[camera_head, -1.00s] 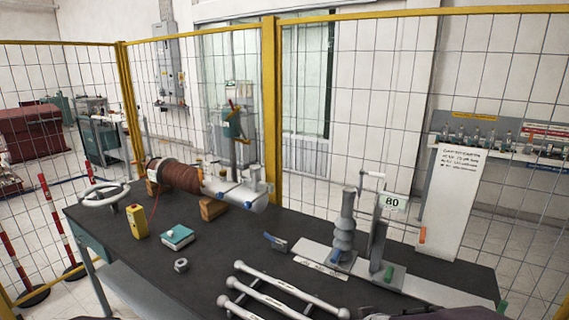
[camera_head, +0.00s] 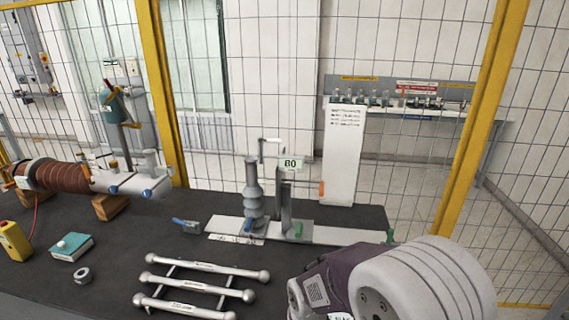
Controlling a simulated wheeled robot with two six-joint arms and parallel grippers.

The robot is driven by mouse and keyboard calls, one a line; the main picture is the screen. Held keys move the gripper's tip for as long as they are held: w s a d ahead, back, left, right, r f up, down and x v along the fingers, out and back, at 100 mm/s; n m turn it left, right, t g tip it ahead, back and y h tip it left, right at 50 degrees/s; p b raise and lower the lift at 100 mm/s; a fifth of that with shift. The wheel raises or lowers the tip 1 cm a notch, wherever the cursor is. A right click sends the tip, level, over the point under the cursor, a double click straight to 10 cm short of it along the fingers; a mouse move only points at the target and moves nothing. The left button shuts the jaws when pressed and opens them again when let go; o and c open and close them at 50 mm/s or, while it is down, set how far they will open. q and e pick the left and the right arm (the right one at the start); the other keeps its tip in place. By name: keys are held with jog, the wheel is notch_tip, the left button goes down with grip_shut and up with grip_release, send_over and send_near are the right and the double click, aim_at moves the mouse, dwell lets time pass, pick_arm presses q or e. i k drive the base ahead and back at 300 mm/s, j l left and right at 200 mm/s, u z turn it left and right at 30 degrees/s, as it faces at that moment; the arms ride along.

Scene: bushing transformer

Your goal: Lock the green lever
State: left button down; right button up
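A grey fixture with a ribbed bushing (camera_head: 254,192) stands on a light base plate on the dark table. A small green lever or handle (camera_head: 298,230) sits at the foot of the upright post, and another green piece (camera_head: 390,236) is at the plate's right end. A blue handle (camera_head: 180,221) lies at the plate's left end. I cannot tell which green piece is the task's lever, nor its lock state. My arm shows large at the lower right, in front of the table's right part. Neither gripper's fingers are in view.
Three silver rods (camera_head: 200,285) lie in the front middle of the table (camera_head: 110,295). A brown coil cylinder (camera_head: 65,177), yellow device (camera_head: 14,240), teal box (camera_head: 72,246) and nut (camera_head: 82,275) are at left. A yellow-framed mesh fence stands behind.

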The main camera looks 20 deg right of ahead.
aim_at(390, 235)
jog(key=z, duration=1.75)
jog(key=i+l, duration=0.1)
jog(key=l, duration=0.35)
jog(key=l+z, duration=0.1)
jog(key=l, duration=0.3)
jog(key=i+l, duration=0.15)
jog(key=l, duration=0.3)
jog(key=i+l, duration=0.15)
jog(key=l, duration=0.3)
jog(key=i+j, duration=0.25)
jog(key=j, duration=0.25)
jog(key=z, duration=0.05)
